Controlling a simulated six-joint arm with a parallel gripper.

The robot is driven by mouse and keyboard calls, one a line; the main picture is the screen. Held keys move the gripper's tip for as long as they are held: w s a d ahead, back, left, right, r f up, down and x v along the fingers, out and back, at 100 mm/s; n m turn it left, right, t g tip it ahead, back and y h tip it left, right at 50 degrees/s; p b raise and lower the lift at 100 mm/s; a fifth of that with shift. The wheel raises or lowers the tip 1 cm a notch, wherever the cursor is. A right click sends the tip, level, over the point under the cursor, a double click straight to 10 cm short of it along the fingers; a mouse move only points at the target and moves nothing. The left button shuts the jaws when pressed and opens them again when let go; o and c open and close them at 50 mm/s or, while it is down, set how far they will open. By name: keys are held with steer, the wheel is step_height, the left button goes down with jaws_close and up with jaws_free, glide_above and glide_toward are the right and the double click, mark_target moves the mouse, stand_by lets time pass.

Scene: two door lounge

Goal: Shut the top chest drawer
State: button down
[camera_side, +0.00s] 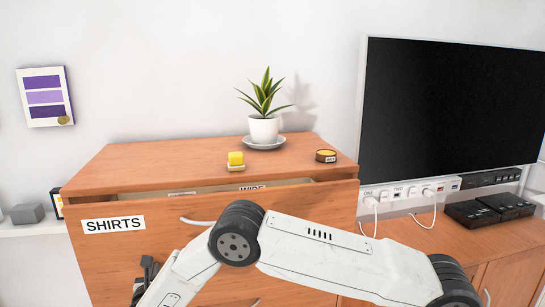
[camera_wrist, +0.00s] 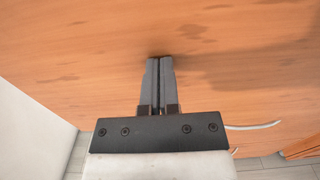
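The top chest drawer (camera_side: 150,246) has a wood front with a SHIRTS label and a pale curved handle (camera_side: 198,221). It stands partly open, with a gap behind its front edge showing part of the inside. My gripper (camera_side: 147,262) is in front of the drawer front at lower left, partly cut off by the picture edge. In the wrist view my gripper (camera_wrist: 160,62) is shut and empty, fingers together, pointing at a wood front at or very near its surface. I cannot tell if they touch. A pale handle (camera_wrist: 255,126) shows to their right.
A TV (camera_side: 450,108), a power strip (camera_side: 410,191) and cables stand at right. Another handle (camera_side: 256,302) is lower down.

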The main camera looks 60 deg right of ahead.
steer(key=x, duration=0.5)
steer(key=shift+w+d, duration=0.3)
steer(key=shift+d, duration=0.1)
steer(key=shift+r, duration=0.1)
steer(key=shift+a, duration=0.2)
steer(key=v, duration=1.4)
steer(key=shift+s+a, duration=0.15)
steer(key=shift+s, duration=0.1)
